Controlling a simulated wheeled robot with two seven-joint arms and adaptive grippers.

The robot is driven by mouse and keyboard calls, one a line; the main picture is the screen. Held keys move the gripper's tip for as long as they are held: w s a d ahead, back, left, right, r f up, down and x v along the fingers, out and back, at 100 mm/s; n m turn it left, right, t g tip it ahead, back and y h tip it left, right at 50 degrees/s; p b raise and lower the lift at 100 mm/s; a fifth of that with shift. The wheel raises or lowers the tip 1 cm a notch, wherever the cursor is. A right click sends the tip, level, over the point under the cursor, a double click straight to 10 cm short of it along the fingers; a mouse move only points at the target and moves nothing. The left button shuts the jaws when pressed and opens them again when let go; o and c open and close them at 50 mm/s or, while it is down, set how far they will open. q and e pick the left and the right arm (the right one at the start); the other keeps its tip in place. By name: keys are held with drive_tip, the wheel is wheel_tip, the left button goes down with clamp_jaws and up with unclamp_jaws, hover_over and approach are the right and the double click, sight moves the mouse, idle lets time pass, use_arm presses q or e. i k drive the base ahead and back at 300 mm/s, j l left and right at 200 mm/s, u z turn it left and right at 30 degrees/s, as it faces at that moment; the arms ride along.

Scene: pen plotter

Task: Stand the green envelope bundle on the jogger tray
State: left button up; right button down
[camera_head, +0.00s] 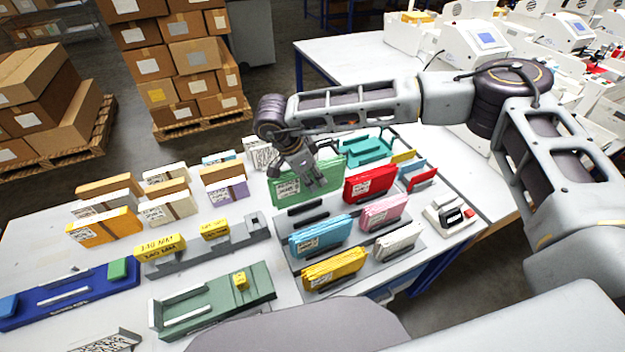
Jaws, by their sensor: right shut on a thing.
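The green envelope bundle (290,190) stands upright at the back left of a group of coloured bundles, with a white label on its left part. My right gripper (314,184) reaches down over it from above and is shut on it; the fingers hide part of its face. I cannot tell whether its lower edge touches the surface below. No tray is clearly marked as the jogger tray; a green tray (258,287) with a small yellow block lies at the front, and a teal holder (378,152) stands behind the bundles. My left gripper is out of view.
A red bundle (369,184) stands close right of the green one. Blue (320,236), pink (381,213), yellow (333,269) and white (399,242) bundles stand in front. A grey holder (185,262) and a blue tray (70,297) are at left. Upright envelope stacks fill the back left.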

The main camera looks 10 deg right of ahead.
sight(202, 302)
drive_tip(key=k, duration=1)
